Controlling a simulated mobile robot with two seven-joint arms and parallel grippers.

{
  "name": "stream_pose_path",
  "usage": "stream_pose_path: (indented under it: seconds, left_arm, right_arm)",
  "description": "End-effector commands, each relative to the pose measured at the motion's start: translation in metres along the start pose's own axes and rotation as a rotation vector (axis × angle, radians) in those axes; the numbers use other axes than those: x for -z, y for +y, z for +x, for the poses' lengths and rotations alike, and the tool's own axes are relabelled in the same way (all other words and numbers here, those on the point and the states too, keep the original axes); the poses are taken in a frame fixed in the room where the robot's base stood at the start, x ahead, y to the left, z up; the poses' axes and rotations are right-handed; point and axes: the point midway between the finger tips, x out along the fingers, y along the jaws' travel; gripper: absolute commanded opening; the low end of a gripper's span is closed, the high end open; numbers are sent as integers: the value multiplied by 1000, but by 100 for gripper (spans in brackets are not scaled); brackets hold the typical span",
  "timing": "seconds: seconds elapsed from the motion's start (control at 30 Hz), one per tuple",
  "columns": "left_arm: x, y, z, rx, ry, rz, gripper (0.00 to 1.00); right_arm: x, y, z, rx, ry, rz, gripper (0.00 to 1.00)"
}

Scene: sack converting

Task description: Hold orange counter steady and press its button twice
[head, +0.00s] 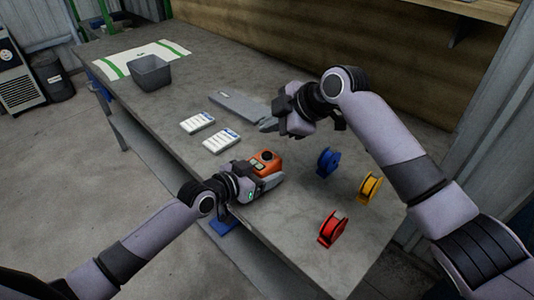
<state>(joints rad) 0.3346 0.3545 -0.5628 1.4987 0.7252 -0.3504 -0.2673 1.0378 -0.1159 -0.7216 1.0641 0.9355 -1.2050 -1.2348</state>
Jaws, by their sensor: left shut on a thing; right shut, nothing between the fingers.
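The orange counter (263,160) sits on the grey workbench, near its front edge, with a dark round part on top. My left gripper (268,178) is shut on the counter from the front, its fingers covering the lower part of it. My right gripper (266,126) is shut and empty, held above the bench behind the counter and to its upper right. Which part of the counter is the button is too small to tell for sure.
Blue (328,162), yellow (369,187) and red (332,229) reels stand right of the counter. Two white label packs (220,140) (197,122) and a grey flat tool (238,107) lie behind it. A grey bin (149,74) and a green-striped sack (140,58) are at the far left.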

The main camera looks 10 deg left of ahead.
Motion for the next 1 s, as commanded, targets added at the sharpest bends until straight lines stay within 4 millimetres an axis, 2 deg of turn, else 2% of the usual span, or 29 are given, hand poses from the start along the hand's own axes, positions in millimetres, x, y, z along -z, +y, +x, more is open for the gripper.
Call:
stream_pose_path:
  seconds: [0.13, 0.17, 0.2, 0.23, 0.67, 0.83, 1.0]
  left_arm:
    - [0, 0, 0, 0, 1, 0, 32]
    - [0, 0, 0, 0, 1, 0, 78]
    - [0, 0, 0, 0, 1, 0, 91]
    - [0, 0, 0, 0, 1, 0, 98]
    - [0, 0, -6, 0, 0, 0, 98]
    - [-1, 0, -27, 0, -1, 1, 98]
    - [-1, 0, -55, 0, -1, 2, 98]
  right_arm:
    - [0, 0, 0, 0, 0, 0, 0]
    - [0, 0, 0, 0, 0, 0, 0]
    - [0, 0, 0, 0, 0, 0, 0]
    - [0, 0, 0, 0, 0, 0, 0]
    - [0, 0, 0, 0, 0, 0, 0]
    - [0, 0, 0, 0, 0, 0, 0]
    - [0, 0, 0, 0, 0, 0, 0]
